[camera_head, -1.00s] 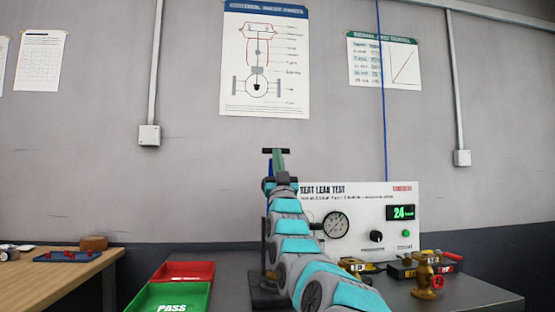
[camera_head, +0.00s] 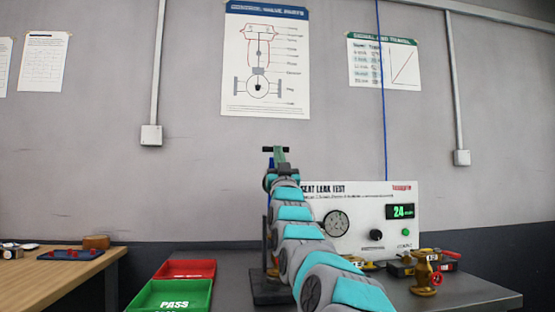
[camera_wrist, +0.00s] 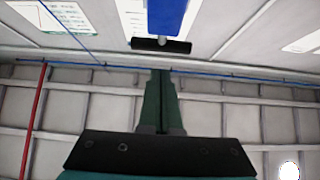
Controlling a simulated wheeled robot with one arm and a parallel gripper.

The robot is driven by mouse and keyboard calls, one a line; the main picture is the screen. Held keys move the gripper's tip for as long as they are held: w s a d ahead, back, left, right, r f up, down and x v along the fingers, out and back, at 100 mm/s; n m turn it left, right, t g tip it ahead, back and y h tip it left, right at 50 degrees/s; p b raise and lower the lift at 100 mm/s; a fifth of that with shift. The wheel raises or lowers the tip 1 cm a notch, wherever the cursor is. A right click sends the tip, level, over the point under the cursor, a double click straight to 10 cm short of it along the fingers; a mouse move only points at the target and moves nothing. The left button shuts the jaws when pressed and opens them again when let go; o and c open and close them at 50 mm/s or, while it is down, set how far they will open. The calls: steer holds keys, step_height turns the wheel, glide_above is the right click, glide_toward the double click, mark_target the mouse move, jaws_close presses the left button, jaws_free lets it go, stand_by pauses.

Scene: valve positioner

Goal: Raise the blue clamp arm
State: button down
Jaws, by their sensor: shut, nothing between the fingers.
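The blue clamp arm shows in the wrist view (camera_wrist: 167,15) at the top centre, with a black crossbar (camera_wrist: 161,44) at its end. In the head view the crossbar (camera_head: 270,149) sits high on the clamp stand, and most of the blue arm is hidden behind my arm. My gripper (camera_wrist: 161,74) is shut and empty, its dark green fingers together and pointing at the crossbar. In the wrist view the fingertips appear just below the crossbar; I cannot tell whether they touch it. In the head view my gripper (camera_head: 280,153) is beside the crossbar.
The stand's black base (camera_head: 270,298) is on the grey bench. A red tray (camera_head: 186,269) and green PASS tray (camera_head: 170,297) are to its left. A leak test panel (camera_head: 365,215) stands behind, and a brass valve (camera_head: 424,270) is at right. A wooden table (camera_head: 60,275) is far left.

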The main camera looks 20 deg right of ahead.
steer(key=b+v, duration=0.1)
steer(key=v, duration=1)
steer(key=shift+s+r, duration=0.35)
steer(key=shift+s, duration=0.1)
steer(key=shift+a, duration=0.1)
